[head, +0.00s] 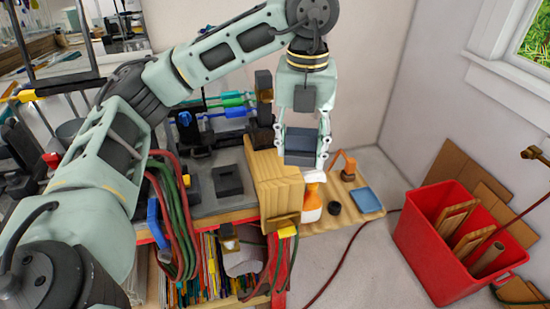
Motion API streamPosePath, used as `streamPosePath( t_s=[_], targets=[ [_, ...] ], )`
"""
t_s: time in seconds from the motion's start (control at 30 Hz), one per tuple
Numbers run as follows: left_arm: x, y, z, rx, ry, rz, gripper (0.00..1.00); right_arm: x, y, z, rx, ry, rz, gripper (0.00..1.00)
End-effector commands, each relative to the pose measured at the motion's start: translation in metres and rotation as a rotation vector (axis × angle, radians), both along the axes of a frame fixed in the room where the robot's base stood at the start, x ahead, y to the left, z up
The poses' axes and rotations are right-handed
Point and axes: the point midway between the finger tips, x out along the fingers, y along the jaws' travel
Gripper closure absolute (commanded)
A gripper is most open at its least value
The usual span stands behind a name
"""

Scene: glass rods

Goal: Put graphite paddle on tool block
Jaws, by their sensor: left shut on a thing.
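My left gripper (303,158) hangs down from my left arm, above the right edge of the bench. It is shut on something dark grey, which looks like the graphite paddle. The gripper's own dark parts hide most of it, so its shape and handle are unclear. A pale wooden block (275,187), which seems to be the tool block, stands at the bench's right end. It is just below and left of the fingertips in the picture. I cannot tell whether the held thing touches it. My right gripper is not in view.
An orange and white spray bottle (312,207) stands close below the gripper. A wooden board with a blue tray (367,200) is to its right. A red bin (430,250) stands on the floor. Hoses (178,220) hang at the bench's front. A dark square block (228,182) lies on the bench.

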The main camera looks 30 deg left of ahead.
Motion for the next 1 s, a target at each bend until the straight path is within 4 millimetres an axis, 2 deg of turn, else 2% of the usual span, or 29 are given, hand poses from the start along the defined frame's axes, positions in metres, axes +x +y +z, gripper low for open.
streamPosePath(
  t_s=[0.3,0.47,0.63,0.83,1.0],
  targets=[
    [0.033,0.063,-0.043,-0.001,0.007,0.006,0.86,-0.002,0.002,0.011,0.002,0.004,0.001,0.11],
    [0.046,0.085,-0.058,0.000,0.003,0.002,0.86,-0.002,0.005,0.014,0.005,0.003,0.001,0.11],
    [0.050,0.094,-0.066,0.002,0.003,0.000,0.86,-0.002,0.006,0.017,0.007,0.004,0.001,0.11],
    [0.049,0.094,-0.092,0.002,0.005,-0.003,0.86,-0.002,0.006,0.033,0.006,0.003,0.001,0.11],
    [0.050,0.093,-0.103,0.002,0.000,-0.003,0.86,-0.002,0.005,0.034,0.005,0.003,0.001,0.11]
  ],
)
